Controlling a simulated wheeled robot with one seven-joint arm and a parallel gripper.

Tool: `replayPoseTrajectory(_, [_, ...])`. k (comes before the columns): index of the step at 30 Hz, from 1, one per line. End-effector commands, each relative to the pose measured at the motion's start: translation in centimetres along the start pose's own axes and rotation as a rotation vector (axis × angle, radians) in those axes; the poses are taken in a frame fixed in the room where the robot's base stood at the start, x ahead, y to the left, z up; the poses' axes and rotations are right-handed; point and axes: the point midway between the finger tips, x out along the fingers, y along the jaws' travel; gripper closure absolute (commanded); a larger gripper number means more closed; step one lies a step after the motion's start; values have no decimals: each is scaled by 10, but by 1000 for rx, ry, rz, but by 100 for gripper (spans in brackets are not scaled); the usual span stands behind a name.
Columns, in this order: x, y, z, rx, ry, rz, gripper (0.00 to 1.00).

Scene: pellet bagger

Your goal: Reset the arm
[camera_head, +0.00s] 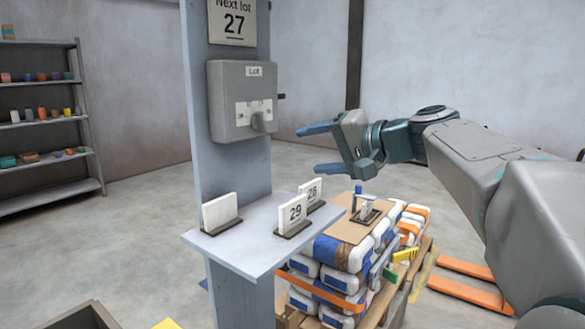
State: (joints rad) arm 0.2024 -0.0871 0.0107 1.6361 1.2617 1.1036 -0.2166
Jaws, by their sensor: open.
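My gripper (318,149) is open and empty, with its two blue fingers spread apart one above the other and pointing left. It hangs in the air to the right of the grey switch box (228,104) on the post, above the stacked bags. My arm reaches in from the right edge, bent at the elbow. No object is between the fingers.
A small shelf (245,247) on the post holds number cards 29 (293,213) and 28 (314,192) and a blank-looking card (220,212). Below the gripper stands a pallet of strapped bags (340,262). Orange forks (465,283) lie on the floor at right. A shelving rack (45,125) stands far left.

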Motion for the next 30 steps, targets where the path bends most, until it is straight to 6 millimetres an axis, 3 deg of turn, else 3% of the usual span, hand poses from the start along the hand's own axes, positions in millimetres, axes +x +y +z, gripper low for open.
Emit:
replayPoseTrajectory(1, [-6,-9,6,0,-22,63,35])
replayPoseTrajectory(8, [-30,21,57,-28,-124,362,35])
replayPoseTrajectory(18, [-101,57,126,-158,-282,766,35])
replayPoseTrajectory(24, [-151,70,156,-276,-373,959,35])
replayPoseTrajectory(30, [-180,81,171,-360,-424,1061,35])
